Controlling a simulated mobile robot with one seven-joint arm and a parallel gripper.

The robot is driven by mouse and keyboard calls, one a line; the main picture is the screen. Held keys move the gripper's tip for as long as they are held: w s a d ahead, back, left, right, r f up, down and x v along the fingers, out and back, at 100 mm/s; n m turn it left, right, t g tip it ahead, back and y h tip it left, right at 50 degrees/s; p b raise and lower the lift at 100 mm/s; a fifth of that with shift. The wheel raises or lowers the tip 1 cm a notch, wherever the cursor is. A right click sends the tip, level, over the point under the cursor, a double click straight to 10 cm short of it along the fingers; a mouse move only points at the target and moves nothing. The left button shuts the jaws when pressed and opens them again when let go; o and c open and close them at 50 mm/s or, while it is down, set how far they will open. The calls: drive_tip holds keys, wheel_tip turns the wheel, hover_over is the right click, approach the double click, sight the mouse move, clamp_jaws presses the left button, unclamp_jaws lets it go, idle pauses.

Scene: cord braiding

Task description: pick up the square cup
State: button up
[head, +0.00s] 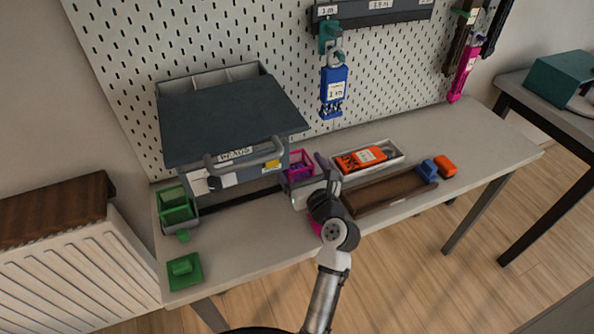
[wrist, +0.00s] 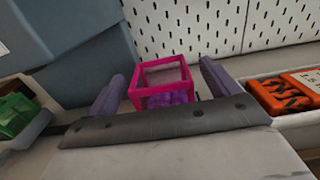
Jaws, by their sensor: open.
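A magenta square cup (wrist: 163,89) stands upright near the foot of the pegboard, with purple pieces inside. In the head view the cup (head: 299,160) is just right of the dark-lidded box, and its lower part is partly hidden by my gripper. My gripper (head: 306,176) is open, low over the bench. In the wrist view its two purple-grey fingers (wrist: 163,76) show left and right of the cup, with the cup in the gap between them. I cannot tell whether either finger touches it. The cup's lower front is hidden behind the gripper's dark bar.
The dark-lidded box (head: 232,112) with a handle stands close on the left. A white tray (head: 398,158) with an orange item and a brown tray (head: 385,200) lie on the right. A green square container (head: 176,205) is far left. The bench front is mostly clear.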

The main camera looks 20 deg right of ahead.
drive_tip(key=c, duration=1.1)
